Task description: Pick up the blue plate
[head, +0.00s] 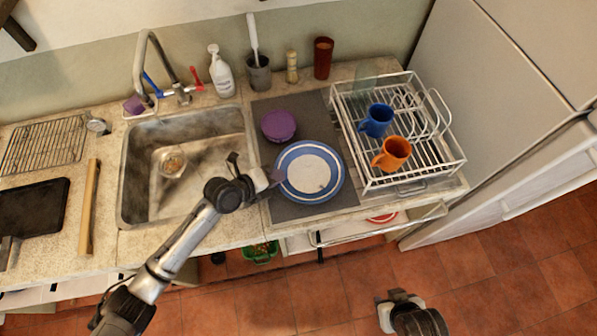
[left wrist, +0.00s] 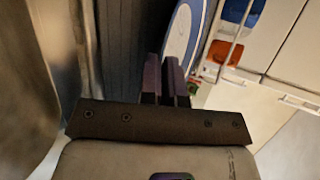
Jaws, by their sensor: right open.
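The blue plate (head: 289,189) has a blue rim and white centre. It lies on the dark mat beside the sink, and its rim also shows in the left wrist view (left wrist: 194,35). My left gripper (head: 277,177) is at the plate's left rim. In the left wrist view its two purple fingers (left wrist: 164,78) are close together at the plate's edge; whether the rim is clamped between them is hidden. My right gripper (head: 388,310) is open, low over the floor at the bottom right, away from the counter.
A purple bowl (head: 279,125) stands just behind the plate. The dish rack (head: 456,160) on the right holds a blue mug (head: 376,121) and an orange mug (head: 392,153). The sink (head: 150,208) is to the left. An open drawer (head: 375,232) is below the counter edge.

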